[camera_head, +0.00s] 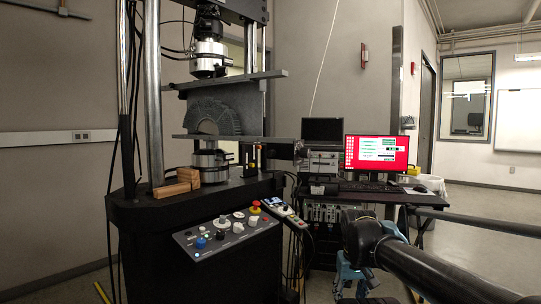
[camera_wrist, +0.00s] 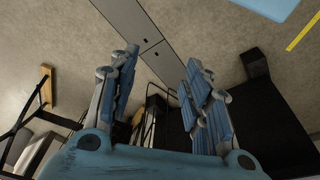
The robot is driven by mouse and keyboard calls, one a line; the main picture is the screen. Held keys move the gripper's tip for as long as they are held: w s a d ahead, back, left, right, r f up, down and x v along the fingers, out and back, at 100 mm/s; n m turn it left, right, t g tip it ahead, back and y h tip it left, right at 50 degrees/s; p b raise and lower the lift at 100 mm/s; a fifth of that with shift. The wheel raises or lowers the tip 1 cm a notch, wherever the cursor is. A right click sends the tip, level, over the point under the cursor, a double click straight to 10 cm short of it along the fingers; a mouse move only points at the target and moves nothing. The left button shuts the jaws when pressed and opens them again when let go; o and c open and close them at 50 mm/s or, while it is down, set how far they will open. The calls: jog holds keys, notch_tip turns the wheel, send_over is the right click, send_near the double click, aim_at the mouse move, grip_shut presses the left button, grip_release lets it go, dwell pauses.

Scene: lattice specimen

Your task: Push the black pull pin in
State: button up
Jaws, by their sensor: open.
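A tall testing machine stands left of centre in the head view, with a grey lattice specimen (camera_head: 212,112) between its upper plate (camera_head: 225,82) and lower plate (camera_head: 225,138). I cannot make out the black pull pin with certainty; small dark and yellow parts (camera_head: 256,156) stand right of the lower fixture (camera_head: 209,163). My gripper (camera_head: 357,284) is low at the right, in front of the desk and apart from the machine. In the wrist view, its two blue fingers (camera_wrist: 158,66) are spread with nothing between them. No pull pin can be made out there.
A control panel (camera_head: 228,231) with knobs and a red stop button juts from the machine's front. Wooden blocks (camera_head: 177,184) lie on its base. A desk (camera_head: 380,197) with a red-screened monitor (camera_head: 376,153) stands at the right.

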jog(key=w+r+n+h, duration=0.3)
jog(key=w+r+n, duration=0.6)
jog(key=r, duration=0.3)
notch_tip(320, 180, up, 32)
jog(key=f+n+t+h, duration=0.1)
jog(key=n+t+h, duration=0.55)
jog(key=n, duration=1.55)
send_over(269, 152)
jog(key=s+a, duration=0.8)
jog(key=s, duration=0.5)
jog(key=t+y, duration=0.2)
jog(key=t, duration=0.1)
jog(key=shift+y, duration=0.25)
jog(key=x, duration=1.7)
jog(key=shift+r, duration=0.1)
jog(key=shift+s, duration=0.1)
jog(key=shift+c, duration=0.6)
